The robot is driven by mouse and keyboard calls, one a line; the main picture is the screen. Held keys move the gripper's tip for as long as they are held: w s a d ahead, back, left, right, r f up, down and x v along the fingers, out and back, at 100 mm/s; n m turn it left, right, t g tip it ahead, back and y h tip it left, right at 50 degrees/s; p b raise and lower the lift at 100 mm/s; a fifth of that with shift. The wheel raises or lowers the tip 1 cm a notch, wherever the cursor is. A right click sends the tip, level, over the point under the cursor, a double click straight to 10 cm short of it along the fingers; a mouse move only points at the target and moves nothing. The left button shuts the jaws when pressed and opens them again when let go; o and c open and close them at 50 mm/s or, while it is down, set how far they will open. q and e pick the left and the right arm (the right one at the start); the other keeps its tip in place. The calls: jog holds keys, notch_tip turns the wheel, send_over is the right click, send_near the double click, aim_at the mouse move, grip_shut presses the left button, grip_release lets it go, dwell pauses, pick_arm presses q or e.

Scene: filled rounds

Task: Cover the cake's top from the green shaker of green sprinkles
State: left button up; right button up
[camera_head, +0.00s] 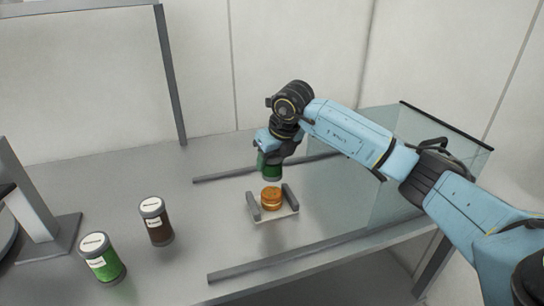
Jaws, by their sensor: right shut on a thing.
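The cake (271,198), small, round and orange-brown, sits on a pale tray (288,213) with a grey bar on either side. No green shows on the part of its top that I can see. My right gripper (270,150) is shut on a dark green shaker (271,170) and holds it just above and behind the cake, apart from it. The gripper hides the shaker's upper part, and its label and any falling sprinkles cannot be made out. My left gripper is not in view.
A shaker with bright green contents (106,265) and a brown shaker (159,231), both white-lidded, stand at the left on the grey table (190,270). Grey rails (290,259) run before and behind the tray. A clear panel (390,180) stands at the right, behind my arm.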

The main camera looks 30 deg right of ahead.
jog(key=shift+a, duration=0.15)
dwell(0.5)
jog(key=shift+a, duration=0.35)
jog(key=shift+d, duration=0.15)
jog(key=shift+d+f, duration=0.1)
jog(key=shift+d, duration=0.65)
jog(key=shift+a, duration=0.95)
jog(key=shift+d, duration=0.1)
dwell(0.6)
